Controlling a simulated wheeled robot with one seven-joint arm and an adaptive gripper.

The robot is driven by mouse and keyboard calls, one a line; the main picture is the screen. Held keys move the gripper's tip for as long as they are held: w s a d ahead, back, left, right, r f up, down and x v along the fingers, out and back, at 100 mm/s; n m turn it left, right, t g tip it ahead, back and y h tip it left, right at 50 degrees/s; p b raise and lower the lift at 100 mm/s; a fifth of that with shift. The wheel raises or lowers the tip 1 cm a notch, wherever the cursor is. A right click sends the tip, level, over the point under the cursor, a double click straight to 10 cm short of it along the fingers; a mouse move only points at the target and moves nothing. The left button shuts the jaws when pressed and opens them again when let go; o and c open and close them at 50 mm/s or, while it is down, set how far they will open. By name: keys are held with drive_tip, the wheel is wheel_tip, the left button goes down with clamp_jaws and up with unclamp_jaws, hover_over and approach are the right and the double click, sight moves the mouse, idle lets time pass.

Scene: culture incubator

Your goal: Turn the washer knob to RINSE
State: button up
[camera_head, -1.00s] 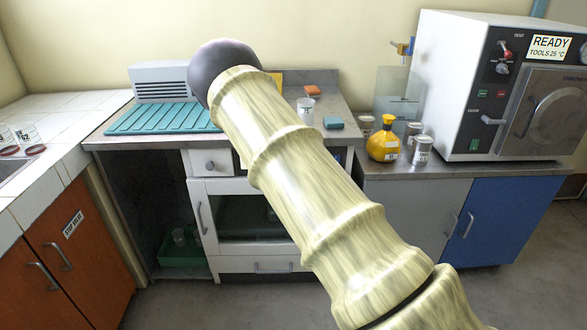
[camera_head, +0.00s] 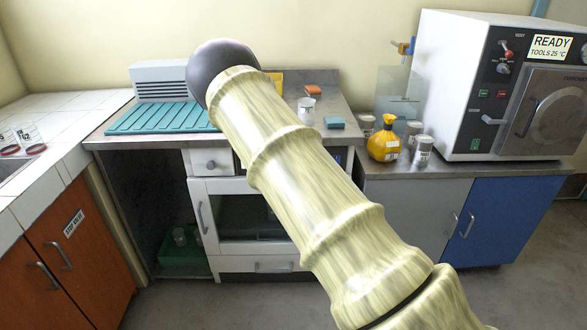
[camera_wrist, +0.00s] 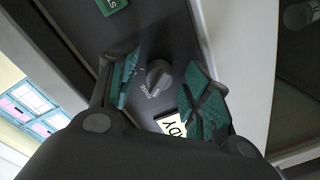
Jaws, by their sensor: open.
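The washer knob (camera_wrist: 158,77) is a dark grey, ridged dial on a dark panel, seen in the wrist view. My gripper (camera_wrist: 161,79) is open, with one green-padded finger on each side of the knob. A visible gap separates the knob from the right finger; I cannot tell whether the left finger touches it. Small print beside the knob is too small to read surely. In the head view, the white washer (camera_head: 201,187) stands under the counter; my arm hides its knob and my gripper.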

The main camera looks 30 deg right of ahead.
drive_tip(key=v, duration=1.1)
drive_tip(key=shift+s+a, duration=0.15)
drive_tip(key=shift+s, duration=0.2)
drive_tip(key=s+a+f+m+g+y, duration=0.1)
drive_tip(key=s+a+f+g+y, duration=0.1)
drive_tip(key=s+f, duration=0.45)
drive_tip(key=s+a+f+g+y, duration=0.1)
drive_tip(key=s+a+f+g, duration=0.2)
drive_tip(key=f, duration=0.6)
drive_tip(key=s+a+f+m+g+y, duration=0.1)
drive_tip(key=s+a+f+g+y, duration=0.15)
drive_tip(key=s+a+f, duration=0.4)
drive_tip(key=s+a+f+m+g+y, duration=0.1)
drive_tip(key=s+a+f+g, duration=0.2)
drive_tip(key=s+f, duration=0.6)
drive_tip(key=s+a+g+y, duration=0.1)
drive_tip(key=s+a+g, duration=0.15)
drive_tip(key=s, duration=0.35)
drive_tip(key=s+a+m+g+y, duration=0.1)
drive_tip(key=s+a, duration=0.2)
drive_tip(key=s, duration=0.3)
drive_tip(key=s+a+g+y, duration=0.1)
drive_tip(key=s+a, duration=0.2)
drive_tip(key=s, duration=0.3)
wheel_tip(320, 180, up, 14)
drive_tip(key=p, duration=1.4)
drive_tip(key=shift+w, duration=0.15)
